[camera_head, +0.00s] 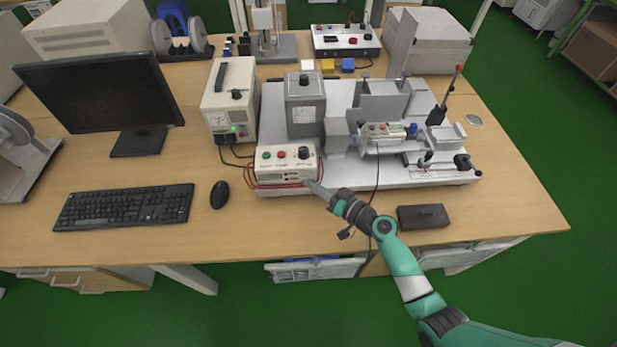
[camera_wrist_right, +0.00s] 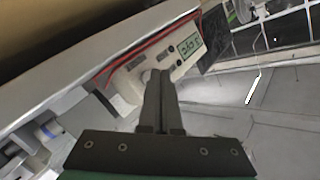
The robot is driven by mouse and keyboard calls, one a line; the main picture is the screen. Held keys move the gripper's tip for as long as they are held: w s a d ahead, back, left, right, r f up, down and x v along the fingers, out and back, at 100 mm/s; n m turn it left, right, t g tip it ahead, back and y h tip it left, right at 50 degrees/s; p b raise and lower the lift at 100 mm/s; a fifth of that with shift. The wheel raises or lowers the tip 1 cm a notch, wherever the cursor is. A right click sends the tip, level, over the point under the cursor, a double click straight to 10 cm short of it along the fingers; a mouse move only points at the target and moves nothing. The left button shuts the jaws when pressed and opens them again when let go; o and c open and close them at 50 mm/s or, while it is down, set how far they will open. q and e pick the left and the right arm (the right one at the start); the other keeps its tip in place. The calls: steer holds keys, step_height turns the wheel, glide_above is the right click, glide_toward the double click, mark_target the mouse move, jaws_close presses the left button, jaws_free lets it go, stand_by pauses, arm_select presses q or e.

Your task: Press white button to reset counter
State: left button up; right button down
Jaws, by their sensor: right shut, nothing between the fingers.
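A cream control box (camera_head: 285,168) stands at the front left of the grey base plate, with a green button, a red button and a black knob on top. My right gripper (camera_head: 308,183) is shut and empty, with its tips at the right end of the box's front face. In the right wrist view the shut fingers (camera_wrist_right: 160,74) point at the front panel, beside the counter display (camera_wrist_right: 190,45) and small dark spots. I cannot tell whether the tips touch the panel. I cannot make out the white button; the fingers may hide it. My left gripper is not in view.
Red wires (camera_head: 253,178) loop around the box's left end. A power supply (camera_head: 230,100) stands behind it, and a test fixture (camera_head: 385,132) to the right. A black case (camera_head: 423,216), mouse (camera_head: 219,194) and keyboard (camera_head: 124,206) lie on the table. The table front is mostly clear.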

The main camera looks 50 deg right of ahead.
steer(key=shift+w+d+b, duration=0.25)
steer(key=shift+w+b, duration=0.05)
stand_by(0.5)
steer(key=shift+s, duration=0.1)
steer(key=shift+s+a, duration=0.5)
steer(key=shift+a, duration=0.05)
stand_by(0.3)
steer(key=s+a, duration=0.1)
steer(key=s, duration=0.1)
steer(key=s+a+p, duration=0.1)
steer(key=a, duration=0.1)
steer(key=shift+s+a, duration=0.15)
steer(key=shift+s, duration=0.2)
stand_by(0.7)
